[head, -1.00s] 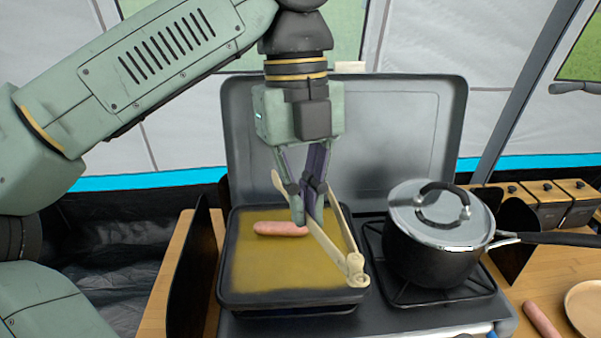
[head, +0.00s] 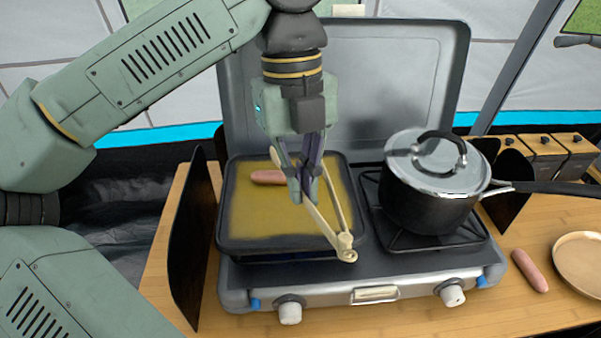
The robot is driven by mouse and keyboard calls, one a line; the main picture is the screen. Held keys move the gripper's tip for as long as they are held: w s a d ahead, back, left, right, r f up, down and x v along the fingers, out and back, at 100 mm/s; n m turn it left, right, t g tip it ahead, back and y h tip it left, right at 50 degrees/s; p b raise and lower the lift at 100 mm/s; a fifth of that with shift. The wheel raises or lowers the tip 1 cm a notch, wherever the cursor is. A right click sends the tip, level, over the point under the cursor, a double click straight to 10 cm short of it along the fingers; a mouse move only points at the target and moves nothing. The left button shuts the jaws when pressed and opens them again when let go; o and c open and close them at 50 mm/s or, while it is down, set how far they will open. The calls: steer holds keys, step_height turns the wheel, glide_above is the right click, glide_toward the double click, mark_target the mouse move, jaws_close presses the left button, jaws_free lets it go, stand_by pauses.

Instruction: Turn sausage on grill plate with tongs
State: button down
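A pink sausage (head: 268,177) lies on the yellowish grill plate (head: 255,215), toward its back left. My gripper (head: 305,198) hangs over the right half of the plate, with its fingers closed around the beige tongs (head: 328,228). The tongs' hinge end points toward the front right and overlaps the plate's front rim. Their two arms are spread apart and run back behind my gripper, which hides part of them. The sausage's right end is beside the left tong arm and partly hidden; I cannot tell whether they touch.
A lidded black pot (head: 430,205) stands on the right burner, its handle reaching right. The stove's raised lid (head: 390,85) is behind. A dark upright panel (head: 190,235) stands left. A second sausage (head: 530,270) and a wooden plate (head: 580,262) are on the right counter.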

steer(key=shift+f+b, duration=0.5)
steer(key=shift+f, duration=0.1)
stand_by(0.7)
steer(key=shift+s+a+r, duration=0.1)
steer(key=shift+s, duration=0.65)
steer(key=shift+s+a+r, duration=0.1)
steer(key=shift+s, duration=0.65)
stand_by(1.5)
steer(key=shift+r, duration=0.15)
step_height(320, 180, up, 7)
steer(key=p, duration=0.1)
stand_by(0.7)
